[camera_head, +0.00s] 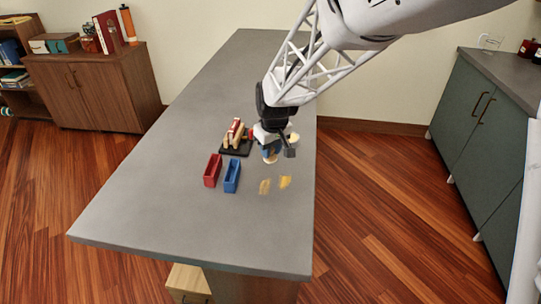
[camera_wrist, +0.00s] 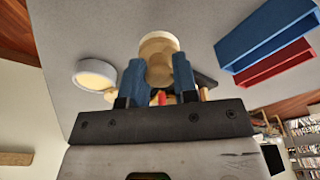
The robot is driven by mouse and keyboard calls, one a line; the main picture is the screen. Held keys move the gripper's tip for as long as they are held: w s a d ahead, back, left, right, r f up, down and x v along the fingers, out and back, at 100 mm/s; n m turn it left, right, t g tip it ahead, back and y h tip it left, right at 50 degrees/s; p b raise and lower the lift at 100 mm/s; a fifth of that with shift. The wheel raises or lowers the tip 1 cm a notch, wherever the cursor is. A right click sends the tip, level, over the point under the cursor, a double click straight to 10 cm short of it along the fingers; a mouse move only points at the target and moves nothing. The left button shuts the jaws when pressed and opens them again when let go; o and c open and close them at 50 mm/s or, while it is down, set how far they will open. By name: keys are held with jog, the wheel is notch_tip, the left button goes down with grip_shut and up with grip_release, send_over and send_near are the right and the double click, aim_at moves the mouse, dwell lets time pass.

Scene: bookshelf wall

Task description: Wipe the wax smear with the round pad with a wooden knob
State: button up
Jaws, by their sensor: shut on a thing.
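My gripper (camera_head: 270,151) has blue fingers and points down over the grey table. In the wrist view my gripper (camera_wrist: 158,80) is shut on a pale wooden round piece, the round pad with a wooden knob (camera_wrist: 159,48). Its pale round end also shows below the fingers in the head view (camera_head: 270,160). I cannot tell if it touches the table. Two yellowish smears lie on the table in front of the gripper, a left one (camera_head: 265,186) and a right one (camera_head: 285,182). They are apart from the pad. The wrist view does not show them.
A red bin (camera_head: 212,171) and a blue bin (camera_head: 232,177) stand left of the smears. A black rack (camera_head: 236,151) with red and wooden pieces is behind them. A white round dish (camera_wrist: 95,73) is near the gripper. The front of the table is clear.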

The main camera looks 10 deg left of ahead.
jog(key=shift+r, duration=1.85)
jog(key=s+d, duration=0.3)
jog(key=s+d+f, duration=0.1)
jog(key=s+d, duration=0.2)
jog(key=s+d+f, duration=0.1)
jog(key=s+d, duration=0.2)
jog(key=d, duration=0.1)
jog(key=shift+s+d+f, duration=0.1)
jog(key=shift+s+f, duration=0.1)
jog(key=shift+s, duration=0.1)
jog(key=shift+s+d+f, duration=0.2)
jog(key=shift+s+d, duration=0.3)
jog(key=shift+s, duration=0.1)
jog(key=shift+w, duration=0.1)
jog(key=w+a, duration=0.1)
jog(key=w, duration=0.4)
jog(key=w+a+f, duration=0.1)
jog(key=w+a, duration=0.1)
jog(key=w, duration=0.3)
jog(key=w+a, duration=0.2)
jog(key=w, duration=0.3)
jog(key=shift+f, duration=0.25)
